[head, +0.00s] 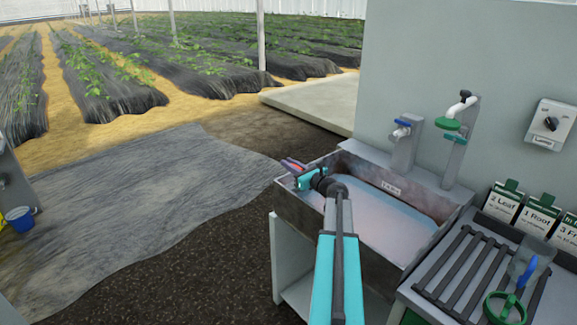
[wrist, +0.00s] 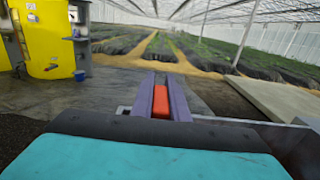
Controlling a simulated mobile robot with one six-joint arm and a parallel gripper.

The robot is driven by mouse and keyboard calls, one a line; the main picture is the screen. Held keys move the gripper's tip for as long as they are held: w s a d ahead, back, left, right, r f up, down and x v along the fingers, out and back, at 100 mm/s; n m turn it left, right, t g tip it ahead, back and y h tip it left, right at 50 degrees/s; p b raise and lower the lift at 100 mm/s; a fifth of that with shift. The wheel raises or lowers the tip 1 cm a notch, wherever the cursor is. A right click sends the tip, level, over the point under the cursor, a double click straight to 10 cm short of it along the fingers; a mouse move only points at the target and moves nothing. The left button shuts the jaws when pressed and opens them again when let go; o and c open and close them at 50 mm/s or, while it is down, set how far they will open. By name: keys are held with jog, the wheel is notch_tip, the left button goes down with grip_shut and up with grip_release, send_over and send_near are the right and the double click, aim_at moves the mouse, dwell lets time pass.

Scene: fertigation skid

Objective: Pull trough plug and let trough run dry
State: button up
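The grey metal trough (head: 302,218) stands at centre right in the head view, holding cloudy pinkish-blue liquid (head: 405,220). No plug or chain can be made out in it; my arm covers part of the trough. My gripper (head: 292,165) is at the trough's far left rim, pointing outward over the dark ground. In the wrist view my gripper (wrist: 163,84) has two purple fingers with a red piece (wrist: 160,103) filling the gap between them. The trough's rim (wrist: 235,121) shows just beyond my wrist.
A blue-handled tap (head: 402,130) and a green-and-white valve (head: 452,122) stand behind the trough. Yellow tanks (wrist: 48,38) and a blue bucket (head: 20,218) stand left. Open ground lies left of the trough.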

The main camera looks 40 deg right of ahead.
grip_shut()
notch_tip(320, 180, up, 5)
jog(key=shift+f+p, duration=0.2)
jog(key=shift+p, duration=0.95)
jog(key=o, duration=0.7)
grip_release()
jog(key=shift+o, duration=0.2)
jog(key=shift+s, duration=0.1)
